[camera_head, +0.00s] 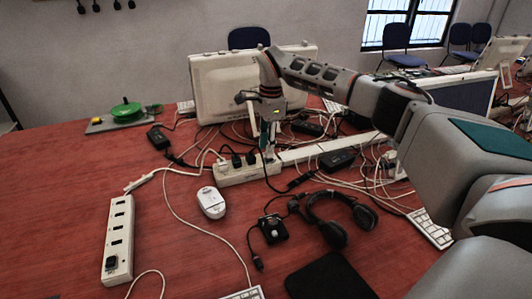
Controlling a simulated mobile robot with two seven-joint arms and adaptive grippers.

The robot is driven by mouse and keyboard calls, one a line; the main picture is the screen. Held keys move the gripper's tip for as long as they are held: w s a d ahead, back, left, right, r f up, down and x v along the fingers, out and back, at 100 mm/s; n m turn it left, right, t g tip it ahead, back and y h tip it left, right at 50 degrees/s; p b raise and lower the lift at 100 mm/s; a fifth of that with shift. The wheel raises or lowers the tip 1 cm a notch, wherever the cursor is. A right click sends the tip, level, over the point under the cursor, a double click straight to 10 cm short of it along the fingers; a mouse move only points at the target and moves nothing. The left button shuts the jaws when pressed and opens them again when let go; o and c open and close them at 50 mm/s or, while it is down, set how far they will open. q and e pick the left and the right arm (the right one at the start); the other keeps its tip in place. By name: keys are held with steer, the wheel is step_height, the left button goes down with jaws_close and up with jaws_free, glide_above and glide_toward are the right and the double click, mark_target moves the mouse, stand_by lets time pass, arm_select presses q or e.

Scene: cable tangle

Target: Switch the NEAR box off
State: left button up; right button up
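Two white socket boxes lie on the red table. One box (119,225) is at the front left, with dark sockets along its top and a black piece at its near end. The other box (235,178) lies farther back, near the middle, with black and white plugs in it. I cannot tell the switch state of either box. My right gripper (267,146) points down over the right end of the middle box. Its fingers are small and dark here, so I cannot tell whether they are open, shut or touching the box. My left gripper is out of view.
Tangled white cables and black adapters (338,159) lie around the middle box. A white mouse (211,203), headphones (334,233), a small black device (272,229) and a dark pad (327,279) lie in front. A monitor (222,88) stands behind. The left front table is mostly clear.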

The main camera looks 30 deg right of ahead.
step_height(320, 180, up, 9)
steer(key=shift+d+f, duration=0.15)
steer(key=shift+d, duration=0.1)
steer(key=shift+s, duration=0.1)
stand_by(0.4)
